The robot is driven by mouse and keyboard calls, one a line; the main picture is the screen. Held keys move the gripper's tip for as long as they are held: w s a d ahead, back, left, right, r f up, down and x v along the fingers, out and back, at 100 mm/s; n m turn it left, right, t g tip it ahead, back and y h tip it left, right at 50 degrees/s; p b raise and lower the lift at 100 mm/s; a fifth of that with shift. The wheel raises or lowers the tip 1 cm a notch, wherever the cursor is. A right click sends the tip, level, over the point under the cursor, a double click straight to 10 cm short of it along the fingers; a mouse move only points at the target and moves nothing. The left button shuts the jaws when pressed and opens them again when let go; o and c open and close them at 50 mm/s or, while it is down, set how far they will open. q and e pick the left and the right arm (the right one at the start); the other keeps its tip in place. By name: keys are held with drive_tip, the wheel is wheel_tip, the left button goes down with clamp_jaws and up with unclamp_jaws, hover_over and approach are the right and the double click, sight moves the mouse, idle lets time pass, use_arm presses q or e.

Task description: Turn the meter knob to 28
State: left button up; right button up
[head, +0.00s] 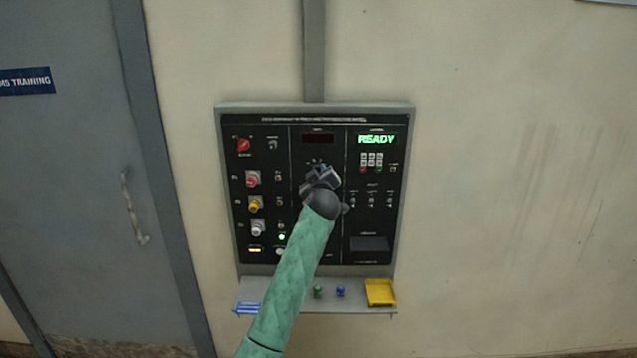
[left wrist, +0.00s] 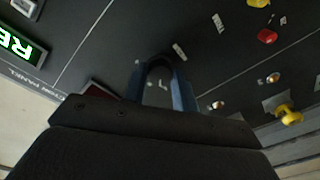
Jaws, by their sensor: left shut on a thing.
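The black control panel (head: 318,240) hangs on the wall. My left gripper (head: 320,170) is at its middle column, below a dark red display window (head: 318,139), and covers the meter knob there in the head view. In the left wrist view the blue fingers (left wrist: 160,85) are shut around the knob against the panel face. The knob is mostly hidden between them, so I cannot read its pointer or setting. The display window shows no readable number. My right gripper is not in view.
A green READY screen (head: 377,139) is at the panel's upper right. A red knob (head: 243,146) and red, yellow and white valves line the left column. A shelf below holds a yellow tray (head: 380,292) and small green and blue parts. A grey door (head: 75,200) is at left.

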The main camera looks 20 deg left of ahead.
use_arm(q)
drive_tip(key=m+b, duration=0.1)
drive_tip(key=m, duration=0.1)
drive_tip(key=m+b, duration=0.1)
drive_tip(key=m, duration=0.2)
drive_tip(key=shift+f+m, duration=0.2)
drive_tip(key=shift+m, duration=0.1)
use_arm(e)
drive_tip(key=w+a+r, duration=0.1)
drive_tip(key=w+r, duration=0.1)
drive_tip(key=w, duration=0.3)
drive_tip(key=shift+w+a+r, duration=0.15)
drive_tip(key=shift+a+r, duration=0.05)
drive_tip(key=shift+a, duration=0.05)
use_arm(q)
drive_tip(key=o, duration=1)
drive_tip(key=shift+r, duration=0.1)
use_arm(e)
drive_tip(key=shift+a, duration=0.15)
